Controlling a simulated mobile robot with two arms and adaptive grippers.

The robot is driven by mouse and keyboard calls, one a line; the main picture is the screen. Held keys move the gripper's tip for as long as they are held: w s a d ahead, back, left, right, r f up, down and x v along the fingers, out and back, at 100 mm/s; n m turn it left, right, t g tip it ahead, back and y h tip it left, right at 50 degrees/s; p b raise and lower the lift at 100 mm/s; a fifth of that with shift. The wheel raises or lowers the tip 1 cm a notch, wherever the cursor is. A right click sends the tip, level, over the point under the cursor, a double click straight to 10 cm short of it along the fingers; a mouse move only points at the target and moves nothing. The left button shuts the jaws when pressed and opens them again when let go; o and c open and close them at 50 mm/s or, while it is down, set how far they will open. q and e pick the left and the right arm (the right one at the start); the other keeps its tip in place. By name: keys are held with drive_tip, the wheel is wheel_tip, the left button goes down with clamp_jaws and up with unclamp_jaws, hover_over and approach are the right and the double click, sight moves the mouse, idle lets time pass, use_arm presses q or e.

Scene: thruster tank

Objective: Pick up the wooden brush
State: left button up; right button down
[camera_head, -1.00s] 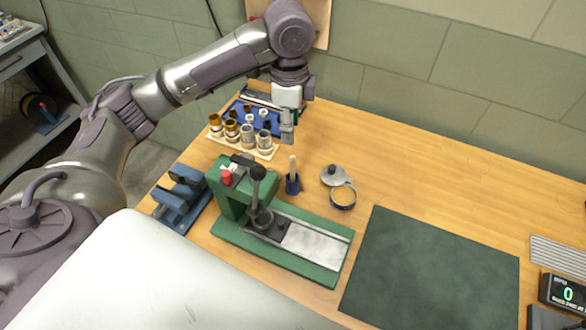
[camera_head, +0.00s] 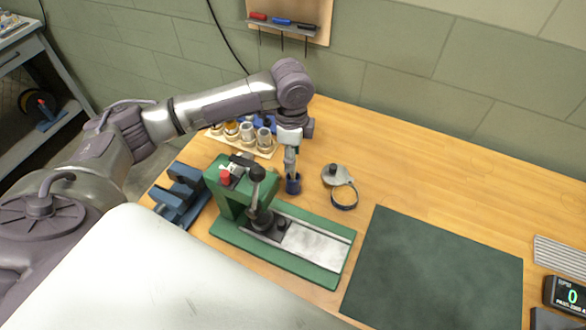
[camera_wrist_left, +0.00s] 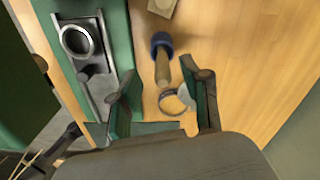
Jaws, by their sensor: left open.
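The wooden brush stands upright with its handle up in a small dark blue holder (camera_head: 293,185) on the table, to the right of the green press. In the left wrist view its wooden handle (camera_wrist_left: 162,70) points toward my fingers, above the blue holder (camera_wrist_left: 161,41). My left gripper (camera_head: 290,166) points down right over the brush and hides most of the handle in the head view. In the left wrist view the left gripper (camera_wrist_left: 168,80) is open, with the handle's top end between its fingertips; contact cannot be told. The right gripper is not in view.
The green press (camera_head: 318,264) with its lever stands close by on the left. A round lid (camera_head: 337,175) and a metal ring (camera_head: 344,205) lie to the right. Several jars stand in a rack (camera_head: 262,152) behind. A dark green mat (camera_head: 435,265) covers the right front.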

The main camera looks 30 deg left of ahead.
use_arm(q)
drive_tip(key=f, duration=0.2)
drive_tip(key=f+p, duration=0.1)
drive_tip(key=f, duration=0.1)
drive_tip(key=shift+w+d, duration=0.1)
drive_tip(key=shift+w, duration=0.1)
clamp_jaws()
wheel_tip(320, 180, up, 9)
drive_tip(key=shift+f+b, duration=0.1)
drive_tip(key=shift+b, duration=1)
drive_tip(key=shift+r, duration=0.65)
